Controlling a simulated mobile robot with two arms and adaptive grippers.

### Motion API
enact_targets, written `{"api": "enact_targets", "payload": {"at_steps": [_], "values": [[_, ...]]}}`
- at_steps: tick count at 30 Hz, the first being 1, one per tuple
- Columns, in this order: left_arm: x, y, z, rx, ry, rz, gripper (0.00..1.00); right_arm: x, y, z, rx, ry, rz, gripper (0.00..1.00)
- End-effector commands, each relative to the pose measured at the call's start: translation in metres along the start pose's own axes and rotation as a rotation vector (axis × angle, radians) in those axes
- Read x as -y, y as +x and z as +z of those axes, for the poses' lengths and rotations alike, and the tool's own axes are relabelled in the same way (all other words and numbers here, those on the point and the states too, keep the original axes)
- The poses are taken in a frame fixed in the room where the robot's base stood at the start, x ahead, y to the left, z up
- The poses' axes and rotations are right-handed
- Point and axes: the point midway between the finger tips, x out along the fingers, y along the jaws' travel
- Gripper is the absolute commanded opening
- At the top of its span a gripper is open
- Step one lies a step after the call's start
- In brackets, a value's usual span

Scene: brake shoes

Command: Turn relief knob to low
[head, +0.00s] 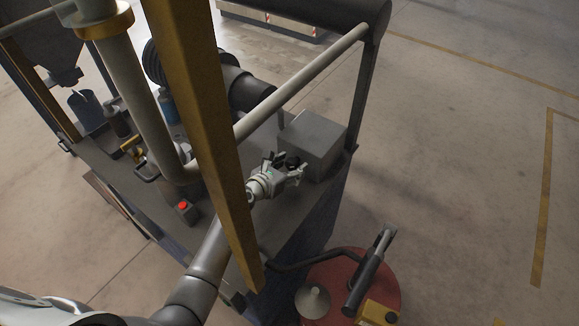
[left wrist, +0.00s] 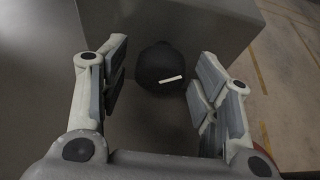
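The relief knob (left wrist: 161,68) is a round black knob with a white pointer line, on the face of a grey box (head: 316,140). In the left wrist view the line lies nearly level, its right end slightly higher. My left gripper (head: 286,168) is open in front of the box; in the left wrist view its fingers (left wrist: 160,82) stand on either side of the knob, with visible gaps and no clear contact. In the head view the gripper largely hides the knob. My right gripper is not in view.
A yellow post (head: 203,120) crosses in front of my left arm. A grey rail (head: 300,82) runs above the bench (head: 262,222). A red button (head: 184,206) sits to the left. A red drum (head: 385,290) stands at lower right. Open floor lies to the right.

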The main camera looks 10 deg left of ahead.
Motion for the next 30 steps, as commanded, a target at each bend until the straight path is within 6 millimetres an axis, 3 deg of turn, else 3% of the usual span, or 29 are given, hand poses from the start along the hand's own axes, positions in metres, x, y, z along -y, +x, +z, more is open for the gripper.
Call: {"api": "enact_targets", "payload": {"at_steps": [1, 9, 20, 30], "values": [[0.0, 0.0, 0.0, 0.0, 0.0, 0.0, 0.49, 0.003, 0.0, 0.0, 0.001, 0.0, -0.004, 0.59], [0.0, 0.0, 0.0, 0.0, 0.0, 0.0, 0.15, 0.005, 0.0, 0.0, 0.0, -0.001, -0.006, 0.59], [-0.001, -0.001, -0.001, -0.003, -0.06, -0.026, 0.14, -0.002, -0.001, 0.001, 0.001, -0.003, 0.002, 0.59], [-0.003, 0.0, -0.003, -0.004, -0.292, -0.121, 0.14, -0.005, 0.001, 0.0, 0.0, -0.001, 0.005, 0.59]]}}
